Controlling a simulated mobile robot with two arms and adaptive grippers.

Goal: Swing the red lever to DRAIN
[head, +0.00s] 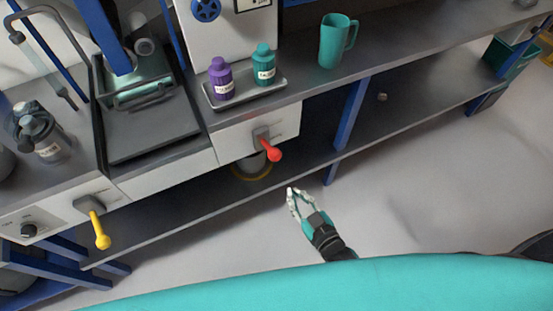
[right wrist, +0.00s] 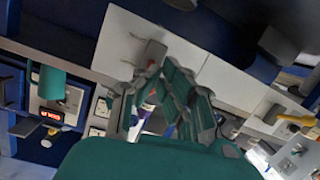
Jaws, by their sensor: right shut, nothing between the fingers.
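The red lever (head: 273,153) sits on a white front panel (head: 232,141) under the counter, in the middle of the head view. Its grey mount is at the upper left of its knob, and the knob points down and right. The panel's markings are too small to read. My right gripper (head: 292,191) is shut and empty, below and slightly right of the lever, apart from it. In the right wrist view, my fingers (right wrist: 152,88) partly hide the lever (right wrist: 152,68), with its grey mount just above. My left gripper is not in view.
A yellow lever (head: 100,231) is on a panel at the left. A tray (head: 222,105) with purple and teal bottles and a teal mug (head: 334,45) stand on the counter. A lower shelf (head: 200,214) and blue legs (head: 348,128) run beneath. Open floor lies right of my gripper.

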